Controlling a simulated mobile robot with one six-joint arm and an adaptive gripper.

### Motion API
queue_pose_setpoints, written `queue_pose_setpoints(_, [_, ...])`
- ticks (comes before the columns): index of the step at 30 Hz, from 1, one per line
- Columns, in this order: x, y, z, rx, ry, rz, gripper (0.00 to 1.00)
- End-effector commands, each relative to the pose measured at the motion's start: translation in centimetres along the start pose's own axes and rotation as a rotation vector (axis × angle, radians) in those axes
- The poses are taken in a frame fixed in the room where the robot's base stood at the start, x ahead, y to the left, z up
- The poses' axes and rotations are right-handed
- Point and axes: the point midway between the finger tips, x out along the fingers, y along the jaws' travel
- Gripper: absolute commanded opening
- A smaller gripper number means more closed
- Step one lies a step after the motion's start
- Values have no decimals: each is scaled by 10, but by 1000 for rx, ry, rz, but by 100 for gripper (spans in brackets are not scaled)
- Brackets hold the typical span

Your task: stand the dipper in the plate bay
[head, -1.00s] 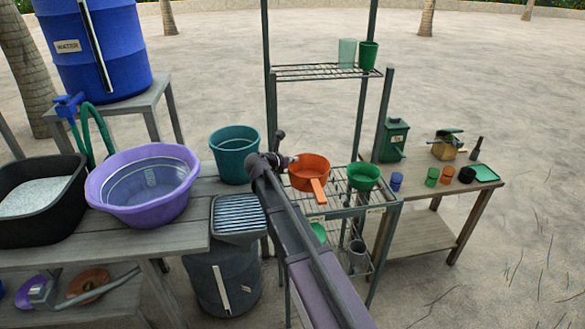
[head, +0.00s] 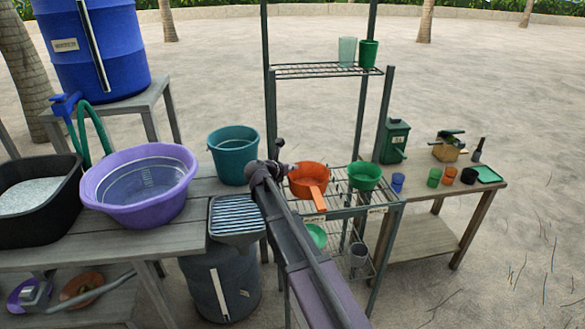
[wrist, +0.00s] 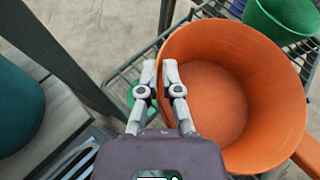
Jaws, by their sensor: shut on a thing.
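The orange dipper (head: 308,188), a round cup with a flat handle, is upright at the metal rack (head: 345,206), beside a green bowl (head: 365,176). In the wrist view, the dipper (wrist: 218,100) fills the right side, open end up. My gripper (wrist: 158,68) is shut on its wall, one finger inside and one outside. My gripper also shows in the head view (head: 287,170). I cannot tell whether the dipper touches the rack's wires. Small labels sit on the rack's front edge, too small to read. A green plate-like piece (head: 317,237) is lower in the rack.
A teal bucket (head: 233,153) and purple basin (head: 140,188) stand on the left table. A grey ribbed tray (head: 237,217) is left of my arm. A grey cup (head: 358,254) is low in the rack. Cups stand on the right table. Two cups sit on the upper shelf.

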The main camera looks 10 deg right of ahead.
Motion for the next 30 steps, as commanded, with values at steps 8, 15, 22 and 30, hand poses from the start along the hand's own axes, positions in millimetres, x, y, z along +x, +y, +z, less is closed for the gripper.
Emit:
queue_pose_setpoints(8, [0, 0, -1, 0, 0, 1, 43])
queue_pose_setpoints(15, [0, 0, 0, 0, 0, 1, 43])
queue_pose_setpoints(22, [-5, 0, 3, -1, 0, 2, 43])
queue_pose_setpoints(30, [-38, -1, 4, -2, 0, 3, 43])
